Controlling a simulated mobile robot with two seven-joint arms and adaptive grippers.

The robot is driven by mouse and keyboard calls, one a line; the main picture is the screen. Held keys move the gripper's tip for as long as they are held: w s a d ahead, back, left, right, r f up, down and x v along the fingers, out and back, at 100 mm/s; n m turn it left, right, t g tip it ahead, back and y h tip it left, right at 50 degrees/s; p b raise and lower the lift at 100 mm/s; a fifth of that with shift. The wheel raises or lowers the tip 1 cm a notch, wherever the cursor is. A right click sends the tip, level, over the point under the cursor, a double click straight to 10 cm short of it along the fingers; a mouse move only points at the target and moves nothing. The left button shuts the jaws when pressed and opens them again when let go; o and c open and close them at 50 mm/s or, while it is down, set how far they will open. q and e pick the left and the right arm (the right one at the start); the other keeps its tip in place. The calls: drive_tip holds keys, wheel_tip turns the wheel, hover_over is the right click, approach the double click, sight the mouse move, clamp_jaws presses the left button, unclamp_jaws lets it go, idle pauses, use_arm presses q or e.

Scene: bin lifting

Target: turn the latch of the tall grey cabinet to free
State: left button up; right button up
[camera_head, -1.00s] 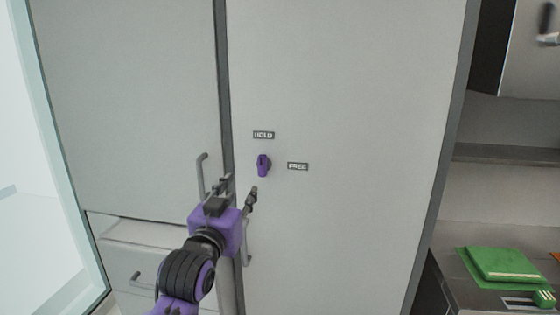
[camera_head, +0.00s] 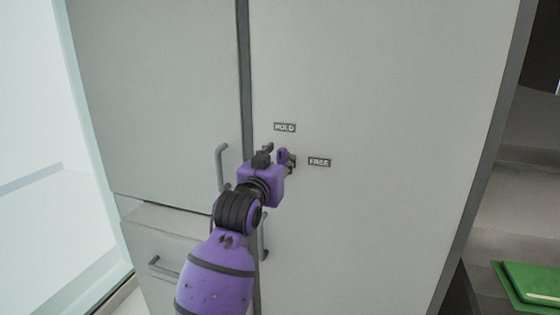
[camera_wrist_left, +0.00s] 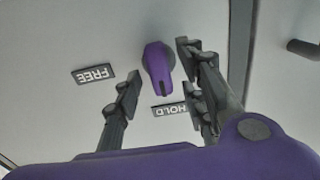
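The tall grey cabinet (camera_head: 400,90) fills the middle of the head view. Its purple latch (camera_head: 283,154) sits on the door, between the HOLD label (camera_head: 285,127) above and the FREE label (camera_head: 319,162) to the right. In the left wrist view the latch (camera_wrist_left: 157,64) has its narrow end toward the HOLD label (camera_wrist_left: 175,110); the FREE label (camera_wrist_left: 93,74) is at left. My left gripper (camera_head: 279,156) is open at the latch, one finger on either side, with gaps visible in the wrist view (camera_wrist_left: 160,72). My right gripper is not in view.
A bar handle (camera_head: 264,238) is on the same door below my gripper. Another handle (camera_head: 221,167) is on the door to the left, with a drawer handle (camera_head: 162,267) lower down. A green object (camera_head: 530,285) lies on a surface at the lower right.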

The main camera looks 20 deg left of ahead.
use_arm(q)
drive_tip(key=shift+w, duration=0.2)
clamp_jaws()
